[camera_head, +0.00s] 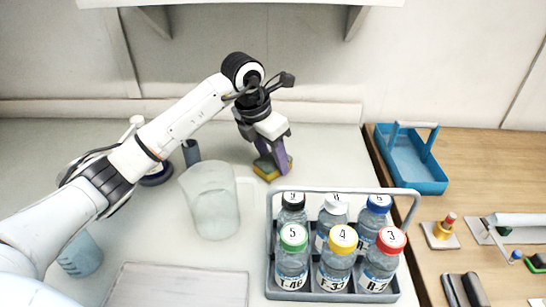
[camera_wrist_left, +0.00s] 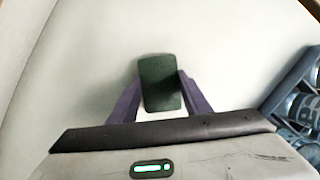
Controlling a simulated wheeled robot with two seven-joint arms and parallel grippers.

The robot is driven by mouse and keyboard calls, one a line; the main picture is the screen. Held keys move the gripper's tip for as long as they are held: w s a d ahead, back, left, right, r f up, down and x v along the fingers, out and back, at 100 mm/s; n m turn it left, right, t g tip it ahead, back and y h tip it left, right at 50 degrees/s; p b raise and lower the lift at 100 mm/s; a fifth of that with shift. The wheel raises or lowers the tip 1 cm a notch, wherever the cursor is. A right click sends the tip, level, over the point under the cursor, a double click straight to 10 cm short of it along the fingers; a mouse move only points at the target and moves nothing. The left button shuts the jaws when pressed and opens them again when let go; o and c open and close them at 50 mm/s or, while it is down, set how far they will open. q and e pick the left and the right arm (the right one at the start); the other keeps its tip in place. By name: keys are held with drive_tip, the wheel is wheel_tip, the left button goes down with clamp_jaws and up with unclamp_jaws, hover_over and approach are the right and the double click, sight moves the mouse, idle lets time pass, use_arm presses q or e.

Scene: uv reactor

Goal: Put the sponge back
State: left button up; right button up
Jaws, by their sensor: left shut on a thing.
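The sponge (camera_head: 266,170) is yellow with a dark green top face, at the back of the pale worktop. In the left wrist view its dark green face (camera_wrist_left: 160,82) shows between the two purple fingers. My left gripper (camera_head: 272,160) points down from above and is shut on the sponge. The sponge is at or just above the worktop; I cannot tell if it touches. My right gripper is in neither view.
A clear pitcher (camera_head: 211,203) stands just left of the sponge. A grey bottle carrier (camera_head: 270,262) with several capped bottles stands in front right. A blue tray (camera_head: 424,186) is on the wooden surface at right. A flat board (camera_head: 180,287) lies in front.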

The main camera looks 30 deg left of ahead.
sight(262, 166)
use_arm(q)
drive_tip(key=shift+f, duration=0.15)
drive_tip(key=shift+f, duration=0.15)
drive_tip(key=o, duration=1)
drive_tip(key=shift+o, duration=0.2)
drive_tip(key=shift+r, duration=0.3)
drive_tip(key=v, duration=1.1)
drive_tip(key=shift+r, duration=0.35)
drive_tip(key=shift+s, duration=0.1)
